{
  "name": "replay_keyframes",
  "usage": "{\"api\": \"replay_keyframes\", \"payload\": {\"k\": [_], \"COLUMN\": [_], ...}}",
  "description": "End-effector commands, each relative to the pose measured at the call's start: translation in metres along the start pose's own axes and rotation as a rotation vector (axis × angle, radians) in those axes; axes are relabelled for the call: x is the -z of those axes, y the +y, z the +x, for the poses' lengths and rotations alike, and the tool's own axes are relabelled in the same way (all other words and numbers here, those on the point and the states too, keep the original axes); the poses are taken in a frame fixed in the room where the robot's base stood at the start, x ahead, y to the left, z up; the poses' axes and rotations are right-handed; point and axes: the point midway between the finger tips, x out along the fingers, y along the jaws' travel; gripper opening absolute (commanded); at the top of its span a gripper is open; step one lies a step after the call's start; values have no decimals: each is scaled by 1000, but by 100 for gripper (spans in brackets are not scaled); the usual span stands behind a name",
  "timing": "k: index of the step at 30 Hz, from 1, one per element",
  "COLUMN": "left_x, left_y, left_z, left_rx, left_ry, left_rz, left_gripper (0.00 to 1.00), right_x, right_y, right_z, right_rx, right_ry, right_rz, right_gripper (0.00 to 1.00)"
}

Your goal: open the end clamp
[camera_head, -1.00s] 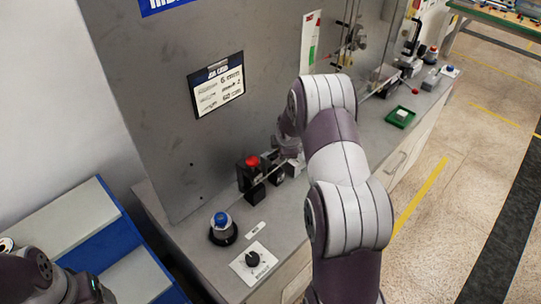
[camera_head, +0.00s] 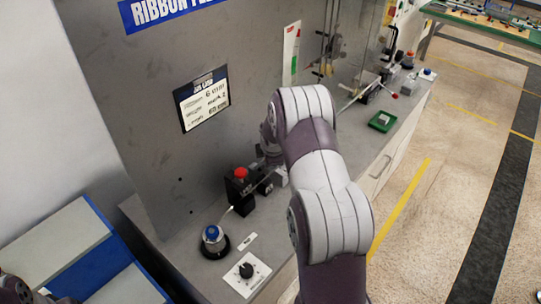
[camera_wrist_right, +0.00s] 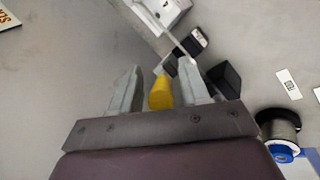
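My right gripper (camera_wrist_right: 160,77) is open, its two grey fingers apart on either side of a yellow knob-like piece (camera_wrist_right: 160,93). Narrow gaps seem to show beside the yellow piece. In the head view my right arm covers the fingers. What looks like the end clamp is a black fixture with a red knob (camera_head: 240,172), on the bench just left of my right wrist. Black blocks (camera_wrist_right: 225,80) lie just beyond the right finger in the wrist view. I cannot tell which part holds the yellow piece. My left gripper is out of view; only a bit of that arm shows bottom left.
A blue-capped spool (camera_head: 213,240) and a dial plate (camera_head: 246,271) stand at the bench's near end. The grey upright panel (camera_head: 140,120) rises close behind the fixture. A green tray (camera_head: 382,121) and another fixture (camera_head: 371,88) stand farther along the bench.

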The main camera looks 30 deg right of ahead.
Motion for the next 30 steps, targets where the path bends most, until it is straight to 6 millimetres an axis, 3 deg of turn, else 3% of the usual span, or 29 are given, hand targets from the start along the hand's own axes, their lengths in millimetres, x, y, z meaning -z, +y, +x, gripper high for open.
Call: {"api": "replay_keyframes", "payload": {"k": [5,12,18,22,30], "left_x": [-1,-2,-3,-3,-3], "left_y": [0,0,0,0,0], "left_z": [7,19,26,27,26], "left_rx": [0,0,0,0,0], "left_ry": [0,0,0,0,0], "left_rz": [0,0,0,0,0], "left_gripper": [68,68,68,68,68], "right_x": [0,2,2,2,2], "right_y": [1,0,1,1,0], "right_z": [-21,-77,-112,-123,-125], "right_rx": [-4,-5,-3,-1,1], "right_ry": [0,0,0,0,0], "right_rz": [-1,-2,-2,-2,-2], "right_gripper": [45,45,45,45,45]}}
